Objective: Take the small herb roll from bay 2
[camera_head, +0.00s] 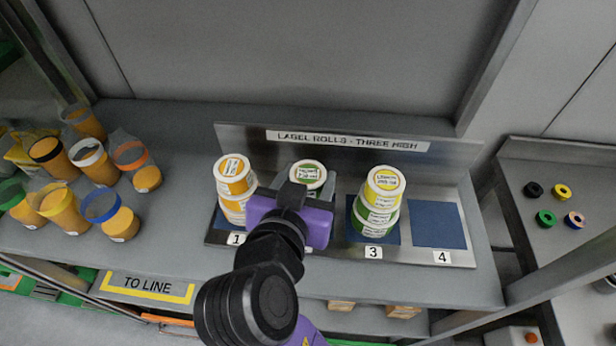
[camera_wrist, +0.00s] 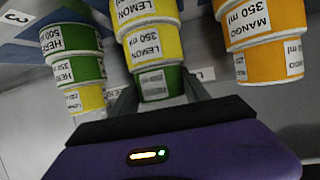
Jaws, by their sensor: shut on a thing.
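The small herb roll has a green-ringed top (camera_head: 308,174) in the head view, and its green side (camera_wrist: 158,84) shows in the wrist view. It is at the top of the bay 2 stack, above yellow lemon rolls (camera_wrist: 153,48). My gripper (camera_wrist: 160,102) is shut on this green roll, with one grey finger on each side. I see no clear gap between it and the lemon roll below. In the head view my purple gripper body hides most of bay 2 and its number.
Bay 1 holds an orange mango stack (camera_head: 235,185) close on the left. Bay 3 holds a lemon-topped stack (camera_head: 380,205) on the right. Bay 4 (camera_head: 437,225) is empty. A back panel (camera_head: 350,143) stands behind. Several orange containers (camera_head: 60,210) crowd the left.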

